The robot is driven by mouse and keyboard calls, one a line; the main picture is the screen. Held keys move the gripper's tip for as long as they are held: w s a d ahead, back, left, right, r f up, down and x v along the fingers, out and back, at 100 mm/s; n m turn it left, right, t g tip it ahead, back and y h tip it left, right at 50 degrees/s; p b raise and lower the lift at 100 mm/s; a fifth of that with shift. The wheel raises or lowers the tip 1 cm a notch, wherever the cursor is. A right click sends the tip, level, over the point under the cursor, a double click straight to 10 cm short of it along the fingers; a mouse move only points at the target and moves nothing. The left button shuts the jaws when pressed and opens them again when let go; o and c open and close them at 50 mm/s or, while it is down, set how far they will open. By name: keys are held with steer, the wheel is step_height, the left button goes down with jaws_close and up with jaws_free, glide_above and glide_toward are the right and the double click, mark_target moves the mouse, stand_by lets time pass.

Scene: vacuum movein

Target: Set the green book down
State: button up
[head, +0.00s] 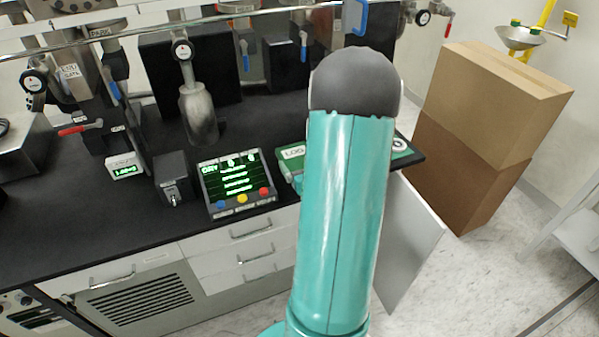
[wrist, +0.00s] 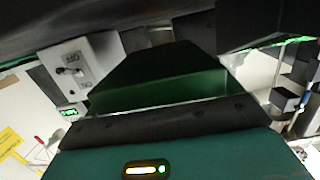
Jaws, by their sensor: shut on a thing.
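The green book (head: 292,154), with a white LOG label, is near the right front edge of the black counter. My teal arm hides its middle; its right end, with a round white mark, shows on the other side. A dark green surface, apparently the book (wrist: 165,98), fills the middle of the wrist view. My gripper (wrist: 162,75) is shut on the book. Its fingertips are dark and hard to make out. My arm hides the gripper in the head view. I cannot tell whether the book touches the counter.
The black counter (head: 70,210) carries a control panel (head: 238,183) with a green display left of the book. A small dark box (head: 175,179) and metal vacuum fittings (head: 198,112) stand further left. Cardboard boxes (head: 490,100) are stacked on the right. Drawers (head: 240,250) lie below the counter.

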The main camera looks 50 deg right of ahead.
steer(key=shift+w+f, duration=0.2)
steer(key=shift+f, duration=0.1)
steer(key=shift+w+f, duration=0.15)
steer(key=shift+f, duration=0.75)
steer(key=shift+w+f, duration=0.1)
steer(key=shift+f, duration=0.75)
steer(key=shift+f, duration=0.1)
steer(key=o, duration=0.8)
steer(key=shift+o, duration=0.2)
steer(key=v, duration=0.7)
steer(key=shift+s+a, duration=0.15)
steer(key=shift+s, duration=0.15)
